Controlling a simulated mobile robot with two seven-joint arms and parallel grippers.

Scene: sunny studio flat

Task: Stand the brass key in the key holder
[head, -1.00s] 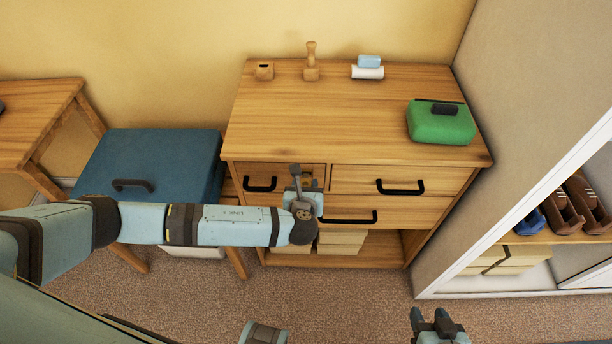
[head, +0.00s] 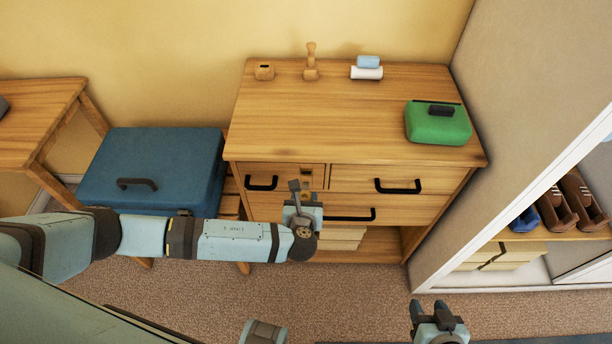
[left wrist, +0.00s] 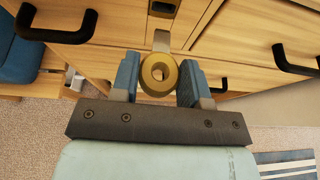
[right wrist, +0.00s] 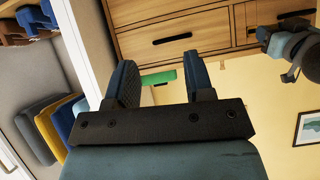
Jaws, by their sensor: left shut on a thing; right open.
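My left gripper (head: 303,212) is shut on the brass key, in front of the dresser's drawers. In the left wrist view the key's round brass bow (left wrist: 158,73) sits between the fingers, and a pale grey shank points away from the gripper. In the head view a grey piece, seemingly the shank (head: 295,187), sticks up from the fingers. My right gripper (head: 437,318) is open and empty, low at the right.
The dresser top (head: 330,120) is largely clear. It carries a wooden stamp-like piece (head: 311,65), a white roll with a light blue piece (head: 367,68) and a green case (head: 438,124). A blue case (head: 150,168) stands left. A shoe shelf (head: 550,235) is right.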

